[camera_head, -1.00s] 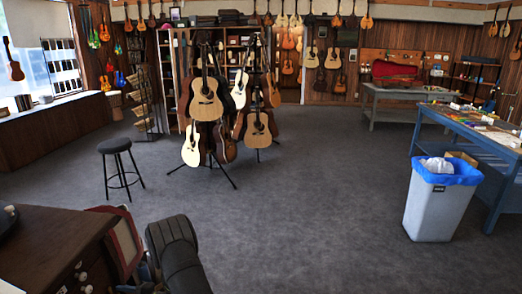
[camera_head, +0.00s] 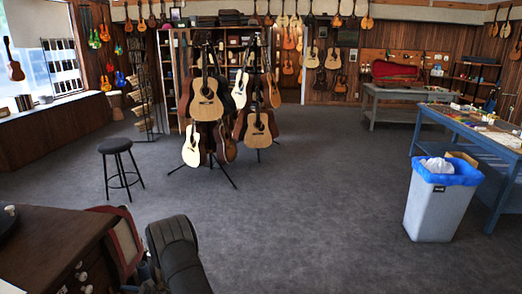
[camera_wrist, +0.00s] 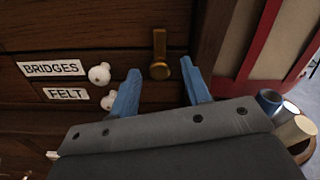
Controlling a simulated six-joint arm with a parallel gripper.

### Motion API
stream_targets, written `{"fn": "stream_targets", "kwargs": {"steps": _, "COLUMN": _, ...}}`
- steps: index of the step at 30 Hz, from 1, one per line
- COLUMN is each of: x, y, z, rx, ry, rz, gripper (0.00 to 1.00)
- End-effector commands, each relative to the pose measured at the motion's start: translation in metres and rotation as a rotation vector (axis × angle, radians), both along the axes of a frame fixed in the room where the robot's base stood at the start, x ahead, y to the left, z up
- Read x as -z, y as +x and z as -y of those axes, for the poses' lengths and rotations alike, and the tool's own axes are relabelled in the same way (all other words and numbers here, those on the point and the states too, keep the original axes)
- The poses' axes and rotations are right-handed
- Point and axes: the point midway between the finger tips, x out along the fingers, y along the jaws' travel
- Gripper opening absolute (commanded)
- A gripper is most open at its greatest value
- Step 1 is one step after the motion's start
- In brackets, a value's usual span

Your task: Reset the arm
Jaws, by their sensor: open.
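My gripper (camera_wrist: 160,95) shows in the wrist view with its two blue fingers apart and nothing between them. Beyond the fingers is the front of a dark wooden drawer cabinet (camera_wrist: 25,40), with drawers labelled BRIDGES and FELT, white knobs (camera_wrist: 100,74) and a brass pull (camera_wrist: 160,68). I cannot tell whether the fingers touch the cabinet. In the head view the cabinet (camera_head: 45,245) stands at the lower left. The gripper fingers do not show there.
A red-framed panel (camera_wrist: 262,45) stands beside the cabinet. A black stool (camera_head: 116,146), a guitar stand with several guitars (camera_head: 206,100), a grey bin (camera_head: 440,205) with a blue liner and a blue workbench (camera_head: 455,128) stand farther off. The middle floor is clear.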

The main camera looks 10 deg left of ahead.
Motion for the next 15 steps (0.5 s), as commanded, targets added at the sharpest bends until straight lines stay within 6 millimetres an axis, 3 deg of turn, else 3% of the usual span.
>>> {"fn": "stream_targets", "kwargs": {"steps": 6, "x": 0.0000, "y": 0.0001, "z": 0.0001, "rx": 0.000, "ry": 0.000, "rz": -0.129, "gripper": 0.43}}
{"fn": "stream_targets", "kwargs": {"steps": 15, "x": 0.0000, "y": 0.0000, "z": 0.0002, "rx": 0.000, "ry": 0.000, "rz": -0.185, "gripper": 0.43}}
